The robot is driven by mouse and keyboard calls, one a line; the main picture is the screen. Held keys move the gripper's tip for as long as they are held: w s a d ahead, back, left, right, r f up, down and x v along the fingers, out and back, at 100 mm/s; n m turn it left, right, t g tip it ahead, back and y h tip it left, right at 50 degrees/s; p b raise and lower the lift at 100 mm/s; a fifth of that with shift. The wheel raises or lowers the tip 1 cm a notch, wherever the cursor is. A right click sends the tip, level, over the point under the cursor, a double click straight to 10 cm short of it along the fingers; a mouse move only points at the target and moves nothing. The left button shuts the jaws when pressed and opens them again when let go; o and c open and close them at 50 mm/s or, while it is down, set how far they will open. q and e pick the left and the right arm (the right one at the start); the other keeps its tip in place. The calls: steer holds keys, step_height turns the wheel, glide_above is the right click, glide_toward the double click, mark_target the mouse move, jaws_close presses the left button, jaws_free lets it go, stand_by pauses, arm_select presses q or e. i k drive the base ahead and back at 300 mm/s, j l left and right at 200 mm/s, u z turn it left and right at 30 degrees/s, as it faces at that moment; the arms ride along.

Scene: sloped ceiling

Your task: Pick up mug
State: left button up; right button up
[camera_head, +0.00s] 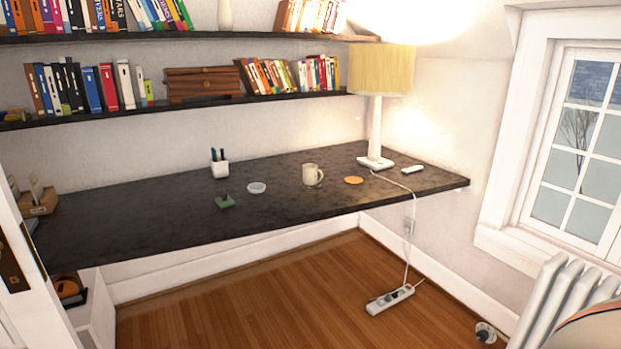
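A cream-coloured mug (310,175) stands upright on the dark wall-mounted desk (140,213), right of its middle. Its handle points to the right. Neither of my grippers is in the picture.
Left of the mug are a small pale dish (257,188), a green item (225,202) and a white pen holder (220,169). To its right are an orange coaster (354,180), a lamp (375,135) and a white device (412,169). A radiator (548,298) is at right. The wooden floor before the desk is mostly clear.

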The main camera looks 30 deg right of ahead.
mark_target(309, 171)
steer(key=i+l, duration=0.4)
steer(key=i+l+z, duration=0.1)
steer(key=i+l, duration=0.3)
steer(key=l, duration=0.2)
